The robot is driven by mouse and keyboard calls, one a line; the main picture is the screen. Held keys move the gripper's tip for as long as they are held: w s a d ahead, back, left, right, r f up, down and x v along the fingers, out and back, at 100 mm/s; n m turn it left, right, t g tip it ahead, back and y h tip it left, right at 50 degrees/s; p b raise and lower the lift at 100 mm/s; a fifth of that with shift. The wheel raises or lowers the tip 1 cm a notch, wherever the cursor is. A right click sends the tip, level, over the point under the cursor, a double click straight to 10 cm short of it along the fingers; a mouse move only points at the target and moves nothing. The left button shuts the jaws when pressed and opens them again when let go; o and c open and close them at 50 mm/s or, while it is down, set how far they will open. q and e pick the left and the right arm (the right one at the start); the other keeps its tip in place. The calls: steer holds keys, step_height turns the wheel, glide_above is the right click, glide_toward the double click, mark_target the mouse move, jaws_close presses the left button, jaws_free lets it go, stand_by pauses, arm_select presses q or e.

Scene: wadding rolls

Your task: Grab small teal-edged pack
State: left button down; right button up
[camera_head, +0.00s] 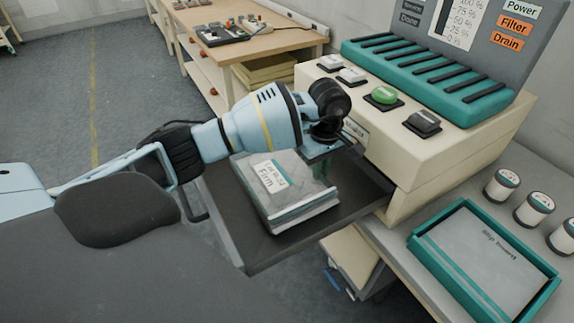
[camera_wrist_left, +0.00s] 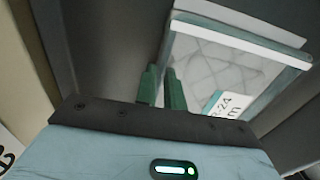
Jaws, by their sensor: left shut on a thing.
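The teal-edged pack (camera_head: 296,192) is a grey-white quilted block with a white label reading "Firm". It lies flat on a dark open tray (camera_head: 262,250) in the head view. In the left wrist view the pack (camera_wrist_left: 215,62) shows its pale top, white edges and part of the label. My left gripper (camera_head: 322,152) is at the pack's far right corner in the head view, its fingertips partly hidden. In the wrist view its two green fingers (camera_wrist_left: 163,88) are close together at the pack's edge, shut on it. My right gripper is not in view.
A cream machine (camera_head: 450,150) with teal slats and several buttons stands just right of the gripper. A teal-rimmed tray (camera_head: 417,243) and several white rolls (camera_head: 501,186) are on the grey counter at right. A wooden workbench (camera_head: 285,42) stands behind.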

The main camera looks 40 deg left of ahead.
arm_select(q)
step_height(320, 180, up, 10)
stand_by(0.6)
